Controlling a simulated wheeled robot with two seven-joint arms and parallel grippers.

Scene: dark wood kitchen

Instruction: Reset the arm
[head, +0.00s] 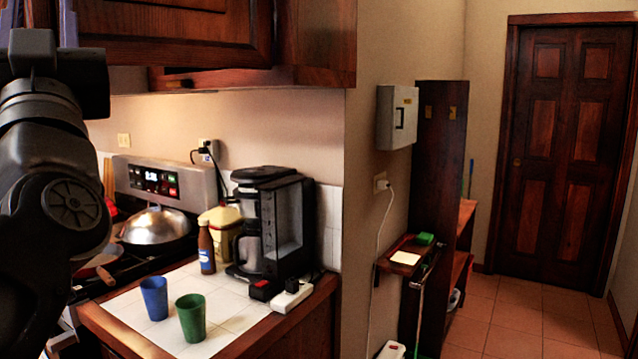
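My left arm (55,200) rises along the left edge, close to the camera, bent upward in front of the stove and upper cabinet. Its dark end (60,75) is at the top left, with thin bluish-grey pieces above it that may be fingers. They are cut off by the frame, so I cannot tell whether the gripper is open or shut. No held object shows. My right arm and gripper are not in view.
A white tiled counter (245,318) holds a blue cup (154,298), a green cup (191,318), a brown bottle (206,248) and a coffee maker (272,222). A wok lid (155,226) sits on the stove. An upper cabinet (180,30) overhangs. Floor (530,320) is open at right.

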